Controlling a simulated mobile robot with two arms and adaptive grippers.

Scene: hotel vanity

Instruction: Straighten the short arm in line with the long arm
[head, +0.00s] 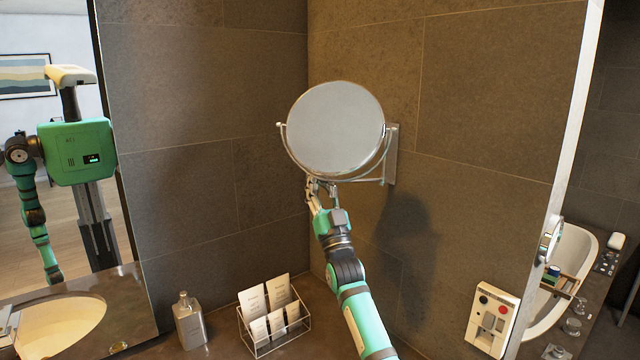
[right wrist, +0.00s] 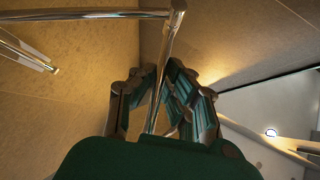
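A round mirror (head: 335,130) in a chrome yoke is held off the tiled wall by a folding chrome arm (head: 372,180) from a wall plate (head: 391,155). In the right wrist view, one chrome bar (right wrist: 90,14) runs across the top to a joint (right wrist: 178,8). A second bar (right wrist: 161,75) hangs at a sharp angle from that joint. My right gripper (head: 321,184) is under the mirror's lower edge; its fingers (right wrist: 160,72) are close around the second bar, one on each side. The mirror disc hides part of the arm. My left gripper is not in view.
A soap bottle (head: 189,320) and a wire rack with cards (head: 262,345) stand on the counter below. A wall panel (head: 492,318) is at lower right. A large wall mirror (head: 62,150) at left reflects my body. The space left of the round mirror is clear.

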